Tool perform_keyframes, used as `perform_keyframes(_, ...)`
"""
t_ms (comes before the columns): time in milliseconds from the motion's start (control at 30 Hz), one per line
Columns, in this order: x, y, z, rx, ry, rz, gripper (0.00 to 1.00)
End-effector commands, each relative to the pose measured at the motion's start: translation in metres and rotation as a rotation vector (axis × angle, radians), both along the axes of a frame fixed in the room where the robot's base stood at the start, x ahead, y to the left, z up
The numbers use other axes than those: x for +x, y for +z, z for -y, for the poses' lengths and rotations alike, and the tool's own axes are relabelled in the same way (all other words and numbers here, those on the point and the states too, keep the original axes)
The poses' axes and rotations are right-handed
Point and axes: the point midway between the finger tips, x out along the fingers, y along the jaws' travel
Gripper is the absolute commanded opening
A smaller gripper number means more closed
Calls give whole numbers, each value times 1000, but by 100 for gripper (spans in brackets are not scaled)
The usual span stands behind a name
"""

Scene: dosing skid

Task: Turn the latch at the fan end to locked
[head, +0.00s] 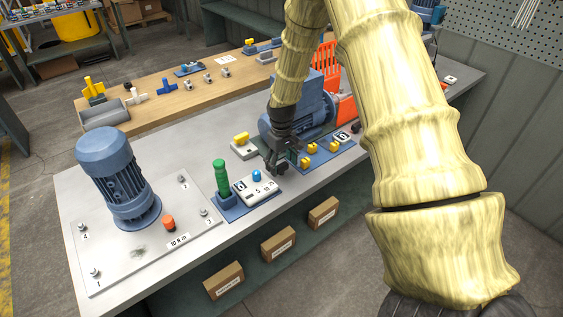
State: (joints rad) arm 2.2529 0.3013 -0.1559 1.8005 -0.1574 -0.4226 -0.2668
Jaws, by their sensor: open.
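A large blue motor (292,112) lies on the grey bench with an orange guard (346,100) at its right. A yellow handle on a pale base (241,138) sits by the motor's left end. Several small yellow knobs (306,161) stand on a blue plate (322,155) in front of the motor. I cannot tell for certain which yellow piece is the fan-end latch, nor read its position. My gripper (277,170) is open and points down in front of the motor, between the yellow handle and the blue plate. Nothing shows between its fingers. My arm hides part of the bench.
A white block with a blue knob (257,189) and a green-handled tool (221,178) stand just left of my gripper. An upright blue motor (115,175) stands on a plate at the left. A wooden bench (150,92) with small parts lies behind.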

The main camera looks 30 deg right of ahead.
Motion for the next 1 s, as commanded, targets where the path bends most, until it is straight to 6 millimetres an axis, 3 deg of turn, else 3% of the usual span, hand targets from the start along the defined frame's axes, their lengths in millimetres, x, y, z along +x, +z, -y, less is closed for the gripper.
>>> perform_keyframes(333, 0, -2, 0, 0, 0, 0, 71)
perform_keyframes(600, 0, -2, 0, 0, 0, 0, 25)
perform_keyframes(1000, 0, -2, 0, -1, -63, 0, 25)
